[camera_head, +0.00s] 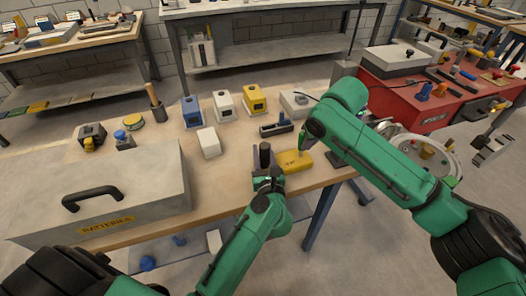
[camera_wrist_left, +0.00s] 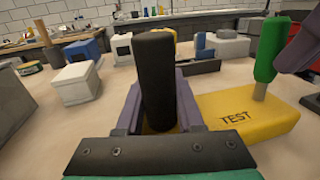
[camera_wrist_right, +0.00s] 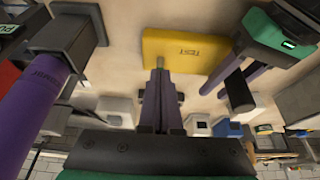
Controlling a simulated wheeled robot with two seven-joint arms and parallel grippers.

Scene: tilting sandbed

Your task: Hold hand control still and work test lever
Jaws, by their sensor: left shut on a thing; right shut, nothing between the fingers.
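The black upright hand control (camera_head: 265,155) stands near the table's front edge. My left gripper (camera_head: 266,180) is shut around its lower part; the purple fingers flank it in the left wrist view (camera_wrist_left: 158,85). Right of it lies the yellow test box (camera_head: 294,162), marked TEST, with a green-gripped test lever (camera_head: 302,140) rising from it, slightly tilted in the left wrist view (camera_wrist_left: 270,50). My right gripper (camera_wrist_right: 160,78) is shut with nothing between its fingers, its tips close to the lever. I cannot tell whether they touch it.
A large grey BATTERIES case (camera_head: 110,190) fills the table's left front. Blue (camera_head: 192,112), white (camera_head: 224,105) and yellow (camera_head: 254,100) units stand behind. A black holder with a blue item (camera_head: 277,128) lies behind the control. A red bench (camera_head: 425,105) stands at the right.

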